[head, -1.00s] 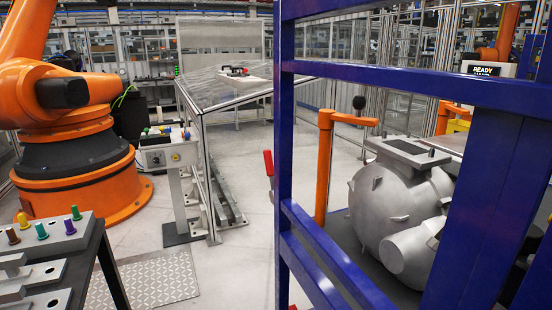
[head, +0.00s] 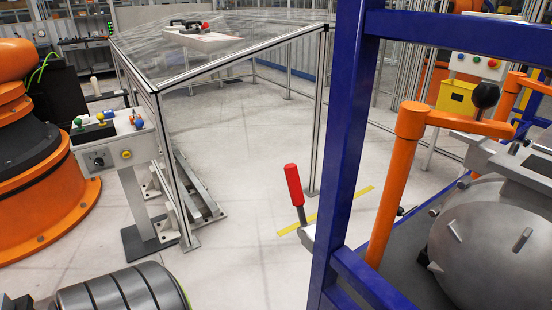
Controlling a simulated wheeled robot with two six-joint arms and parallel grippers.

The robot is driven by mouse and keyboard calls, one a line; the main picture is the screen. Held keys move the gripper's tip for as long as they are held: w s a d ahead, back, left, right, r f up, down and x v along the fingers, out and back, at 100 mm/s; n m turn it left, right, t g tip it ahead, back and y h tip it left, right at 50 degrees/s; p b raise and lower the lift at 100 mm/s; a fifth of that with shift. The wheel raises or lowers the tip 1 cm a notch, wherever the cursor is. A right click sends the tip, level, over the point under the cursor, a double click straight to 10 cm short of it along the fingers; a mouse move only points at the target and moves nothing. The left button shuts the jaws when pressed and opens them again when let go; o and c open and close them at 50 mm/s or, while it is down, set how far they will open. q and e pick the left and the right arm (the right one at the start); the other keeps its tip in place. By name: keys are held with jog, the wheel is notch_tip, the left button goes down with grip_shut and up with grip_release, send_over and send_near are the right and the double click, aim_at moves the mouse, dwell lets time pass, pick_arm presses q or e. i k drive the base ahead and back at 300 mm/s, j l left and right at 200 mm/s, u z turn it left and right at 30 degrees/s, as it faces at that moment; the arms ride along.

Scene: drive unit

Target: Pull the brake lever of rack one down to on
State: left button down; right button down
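A lever with a red grip (head: 293,185) stands near upright just left of the blue rack frame (head: 343,140), tilted slightly to the left at its top. Its metal shaft runs down to a grey bracket (head: 308,237) that the blue post partly hides. I cannot read any label that names the rack or the lever's position. Inside the rack, a grey rounded housing (head: 485,240) sits on a dark deck. Neither of my grippers is in view, and nothing is touching the lever.
An orange post with an arm (head: 395,185) and a black knob (head: 485,95) stands by the housing. A control pedestal (head: 118,140) and a clear-topped framed enclosure (head: 220,50) are at left. A banded cylinder (head: 120,292) is at the bottom left. Pale floor (head: 250,225) before the lever is clear.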

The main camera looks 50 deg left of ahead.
aim_at(291, 171)
jog(key=i+j+z, duration=0.2)
jog(key=j, duration=2.15)
jog(key=k, duration=0.1)
